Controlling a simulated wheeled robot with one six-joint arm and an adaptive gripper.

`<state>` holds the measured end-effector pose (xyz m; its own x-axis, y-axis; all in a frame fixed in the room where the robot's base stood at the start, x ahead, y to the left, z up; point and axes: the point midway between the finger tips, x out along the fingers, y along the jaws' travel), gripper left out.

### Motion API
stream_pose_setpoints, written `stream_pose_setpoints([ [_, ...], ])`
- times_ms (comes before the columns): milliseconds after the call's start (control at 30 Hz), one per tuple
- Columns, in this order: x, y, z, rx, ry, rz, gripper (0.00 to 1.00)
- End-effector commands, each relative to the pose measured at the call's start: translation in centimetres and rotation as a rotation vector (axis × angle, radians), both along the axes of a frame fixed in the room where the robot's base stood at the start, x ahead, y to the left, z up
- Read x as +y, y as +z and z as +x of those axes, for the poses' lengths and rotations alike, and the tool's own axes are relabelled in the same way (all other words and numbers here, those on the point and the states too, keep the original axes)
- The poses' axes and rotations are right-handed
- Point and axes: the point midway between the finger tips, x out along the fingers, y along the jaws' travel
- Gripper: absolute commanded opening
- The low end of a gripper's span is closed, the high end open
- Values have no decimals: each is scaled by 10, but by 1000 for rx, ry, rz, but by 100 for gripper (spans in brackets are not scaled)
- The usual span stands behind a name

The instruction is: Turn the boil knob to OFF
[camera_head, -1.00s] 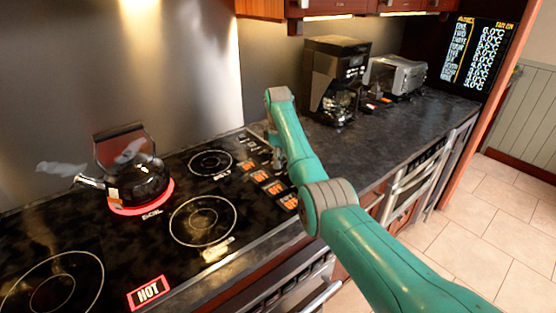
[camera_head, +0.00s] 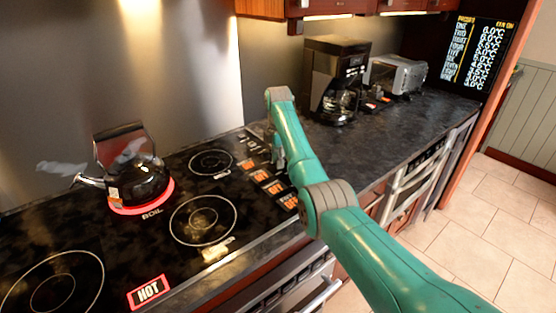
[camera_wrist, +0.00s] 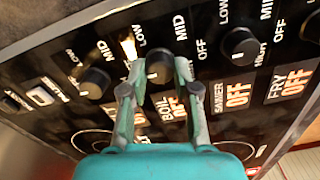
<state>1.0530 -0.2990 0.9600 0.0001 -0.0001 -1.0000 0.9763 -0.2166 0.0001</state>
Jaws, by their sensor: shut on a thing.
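The boil knob (camera_wrist: 158,62) is a round black knob with a white mark on the cooktop's control panel. In the wrist view my gripper (camera_wrist: 160,76) has one finger on each side of it and is shut on it. The BOIL label (camera_wrist: 168,111) lies just below, its orange readout partly hidden by a finger. In the head view my gripper (camera_head: 279,155) reaches down to the panel, and my arm hides the knob. A black kettle (camera_head: 140,180) stands steaming on the glowing red burner marked BOIL.
Other black knobs sit close by, one to the left (camera_wrist: 95,82) and one to the right (camera_wrist: 239,46). SIMMER and FRY readouts show OFF. A HOT sign (camera_head: 149,291) lies on the cooktop's front. A coffee maker (camera_head: 337,78) and toaster oven (camera_head: 396,76) stand behind on the counter.

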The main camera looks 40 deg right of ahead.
Motion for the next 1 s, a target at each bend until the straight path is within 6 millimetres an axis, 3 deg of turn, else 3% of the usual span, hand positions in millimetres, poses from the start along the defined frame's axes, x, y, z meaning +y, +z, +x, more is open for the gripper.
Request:
stream_pose_setpoints([
  [400,0,-1,0,1,7,0,0],
  [433,0,-1,0,1,7,0,37],
  [500,0,-1,0,1,7,0,55],
  [833,0,1,0,0,6,0,55],
  [1000,0,18,0,-2,6,0,55],
])
